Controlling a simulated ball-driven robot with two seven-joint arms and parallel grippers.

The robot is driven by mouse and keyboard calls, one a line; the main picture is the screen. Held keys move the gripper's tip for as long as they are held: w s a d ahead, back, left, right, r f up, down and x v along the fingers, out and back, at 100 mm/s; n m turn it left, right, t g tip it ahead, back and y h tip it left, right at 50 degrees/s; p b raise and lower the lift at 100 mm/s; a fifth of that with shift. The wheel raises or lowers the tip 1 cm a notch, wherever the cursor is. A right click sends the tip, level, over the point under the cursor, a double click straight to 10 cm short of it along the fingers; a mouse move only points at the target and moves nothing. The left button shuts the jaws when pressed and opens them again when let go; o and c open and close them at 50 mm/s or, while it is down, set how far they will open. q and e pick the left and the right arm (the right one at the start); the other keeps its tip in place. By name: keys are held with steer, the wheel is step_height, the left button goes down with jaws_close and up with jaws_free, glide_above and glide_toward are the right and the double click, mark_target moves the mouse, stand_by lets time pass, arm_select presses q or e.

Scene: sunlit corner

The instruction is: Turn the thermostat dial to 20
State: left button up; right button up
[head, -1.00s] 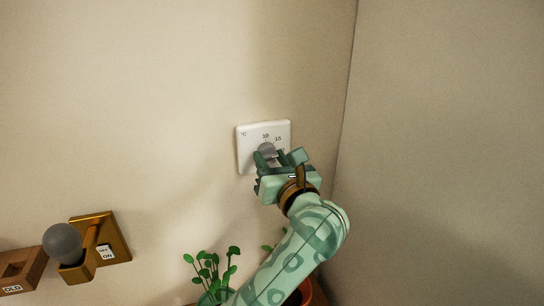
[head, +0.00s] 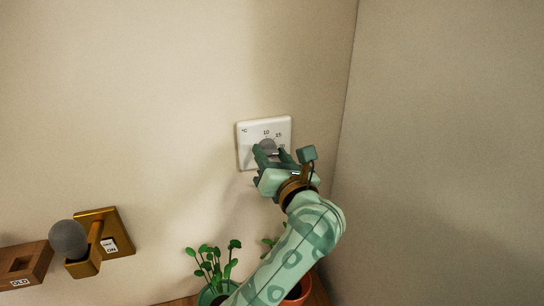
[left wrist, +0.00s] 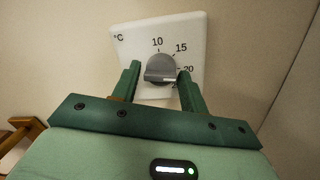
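The white thermostat plate (head: 248,134) is on the wall, left of the room corner. Its grey dial (left wrist: 160,67) shows clearly in the left wrist view, with 10, 15 and 20 printed around its upper and right side. The dial's raised bar lies nearly level; I cannot tell exactly which mark it points to. My left gripper (left wrist: 159,72) has its green fingers apart, one on each side of the dial, with a small gap at the left finger. In the head view the left gripper (head: 273,154) partly hides the dial and the plate's lower right. My right gripper is not in view.
A potted plant (head: 212,267) stands below my left arm. An orange pot (head: 298,293) is beside it.

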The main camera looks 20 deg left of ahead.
arm_select(q)
steer(key=shift+o, duration=0.7)
steer(key=shift+w+f, duration=0.1)
steer(key=shift+w, duration=0.05)
